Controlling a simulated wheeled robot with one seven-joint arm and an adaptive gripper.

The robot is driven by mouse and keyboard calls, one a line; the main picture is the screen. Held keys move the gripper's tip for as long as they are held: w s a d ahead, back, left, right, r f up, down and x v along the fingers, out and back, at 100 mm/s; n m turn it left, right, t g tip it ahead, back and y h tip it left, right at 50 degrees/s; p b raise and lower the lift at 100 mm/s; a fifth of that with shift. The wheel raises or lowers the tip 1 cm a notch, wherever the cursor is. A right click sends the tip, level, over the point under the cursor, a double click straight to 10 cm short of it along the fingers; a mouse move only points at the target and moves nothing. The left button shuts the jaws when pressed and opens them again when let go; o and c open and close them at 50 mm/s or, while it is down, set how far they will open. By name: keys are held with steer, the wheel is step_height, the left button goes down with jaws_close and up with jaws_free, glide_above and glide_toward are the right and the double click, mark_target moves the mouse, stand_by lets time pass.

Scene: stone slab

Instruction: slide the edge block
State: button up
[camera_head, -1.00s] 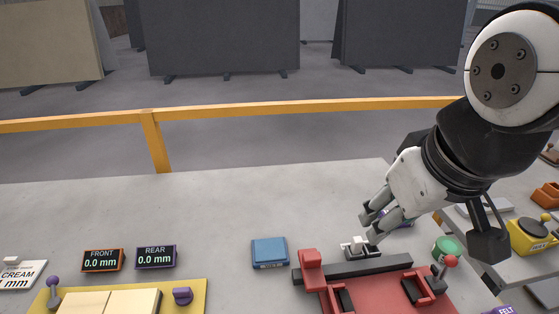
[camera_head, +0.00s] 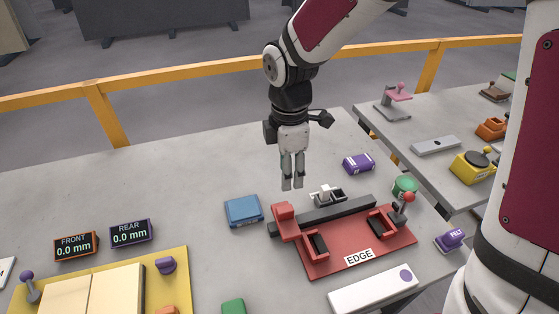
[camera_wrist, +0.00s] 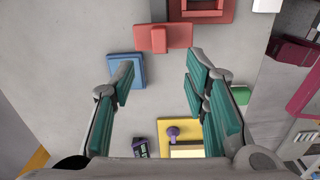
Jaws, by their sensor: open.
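The red fixture labelled EDGE (camera_head: 335,262) lies on the stone-grey bench. A dark rail (camera_head: 352,209) runs along its back side, and a red block (camera_head: 285,210) sits at the rail's left end. The block also shows in the wrist view (camera_wrist: 165,38). A red-knobbed lever (camera_head: 407,197) stands at the fixture's right end. My gripper (camera_head: 292,186) points down, open and empty, above and behind the red block, apart from it. In the wrist view its two fingers (camera_wrist: 160,70) are spread wide, with nothing between them.
A blue block (camera_head: 243,210) lies left of the fixture. A small grey-white piece (camera_head: 325,194) stands behind the rail. A purple block (camera_head: 358,163), green knob (camera_head: 404,185) and white bar (camera_head: 373,289) are nearby. A yellow tray (camera_head: 180,262) and two displays reading 0.0 mm (camera_head: 130,233) are at left.

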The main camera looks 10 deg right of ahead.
mark_target(285, 209)
steer(key=shift+n, duration=0.4)
steer(key=f, duration=1.5)
steer(key=shift+w+a, duration=0.15)
steer(key=shift+a, duration=0.05)
jaws_close()
